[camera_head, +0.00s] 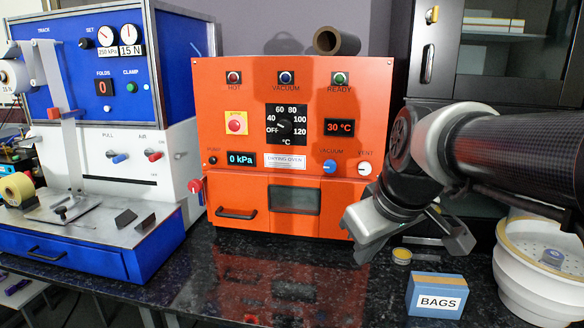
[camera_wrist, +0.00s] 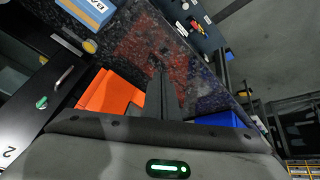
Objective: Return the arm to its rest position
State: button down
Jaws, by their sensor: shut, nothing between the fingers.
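My arm reaches in from the right edge in the head view, bent, with its hand hanging low in front of the orange oven's right side. My gripper (camera_head: 422,240) is above the dark counter, partly hidden by its own housing. In the wrist view the two dark fingers (camera_wrist: 163,78) lie together with nothing between them. They point at the speckled counter.
The orange oven (camera_head: 222,160) stands behind; a blue tester (camera_head: 70,245) is at left. A blue BAGS box (camera_head: 436,297), a small yellow-topped dish (camera_head: 402,256) and a white round container (camera_head: 512,275) are close at right. The front middle counter (camera_head: 270,290) is clear.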

jog(key=s+d+f+m, duration=0.1)
jog(key=s+f+m, duration=0.35)
jog(key=s, duration=0.75)
notch_tip(320, 180, up, 22)
jog(key=p, duration=2.2)
jog(key=shift+s+d+m+h, duration=0.15)
jog(key=shift+m+h, duration=0.25)
jog(key=shift+m, duration=0.05)
